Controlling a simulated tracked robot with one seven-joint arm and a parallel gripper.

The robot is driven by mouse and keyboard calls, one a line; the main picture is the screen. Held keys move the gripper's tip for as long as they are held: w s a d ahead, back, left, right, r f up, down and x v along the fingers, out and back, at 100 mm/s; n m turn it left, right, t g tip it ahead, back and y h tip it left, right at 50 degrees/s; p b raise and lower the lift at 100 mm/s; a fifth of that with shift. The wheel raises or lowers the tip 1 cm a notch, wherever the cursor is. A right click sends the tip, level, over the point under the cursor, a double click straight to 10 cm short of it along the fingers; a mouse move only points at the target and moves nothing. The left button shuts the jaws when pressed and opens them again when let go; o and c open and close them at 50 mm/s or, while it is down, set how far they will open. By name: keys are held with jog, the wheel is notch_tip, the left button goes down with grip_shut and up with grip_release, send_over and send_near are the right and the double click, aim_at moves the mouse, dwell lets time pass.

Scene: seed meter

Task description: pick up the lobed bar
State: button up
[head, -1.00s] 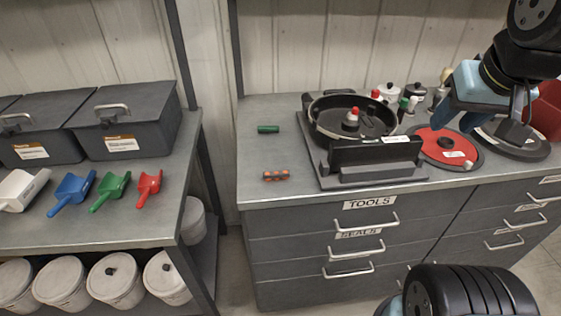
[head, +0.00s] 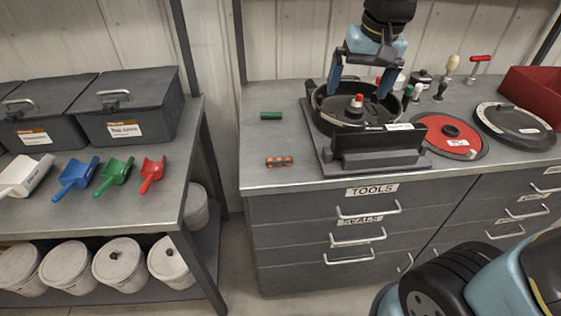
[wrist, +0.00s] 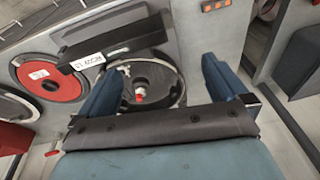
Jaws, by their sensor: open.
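Two small bars lie on the grey bench top at left: a dark bar with orange spots (head: 279,161) near the front edge, and a plain green bar (head: 271,115) behind it. I cannot tell for certain which is the lobed bar; lobes are too small to make out. The spotted bar also shows at the top of the wrist view (wrist: 216,5). My gripper (head: 361,90) is open and empty, its fingers pointing down over the round black pan, to the right of both bars. In the wrist view its two blue fingers (wrist: 163,68) stand wide apart.
The black pan (head: 325,115), holding a red-topped piece (head: 357,101), sits on a dark base with a raised front block (head: 378,148). A red disc (head: 467,143) and bottles stand right. Bench around the bars is clear. A side bench (head: 110,205) stands left across a gap.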

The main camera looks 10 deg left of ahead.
jog(key=w+a+f+n+g+h, duration=0.1)
jog(key=a+f, duration=0.3)
jog(key=a, duration=0.4)
jog(key=a+f+g, duration=0.1)
jog(key=a+f, duration=0.2)
jog(key=a, duration=0.5)
send_over(279, 162)
jog(key=w, duration=0.2)
notch_tip(279, 162, down, 9)
jog(key=shift+f, duration=0.1)
jog(key=shift+s+a+f, duration=0.1)
jog(key=shift+s+f, duration=0.05)
jog(key=shift+f, duration=1.15)
jog(key=shift+s+f, duration=0.1)
jog(key=shift+f, duration=1.15)
jog(key=c, duration=1.1)
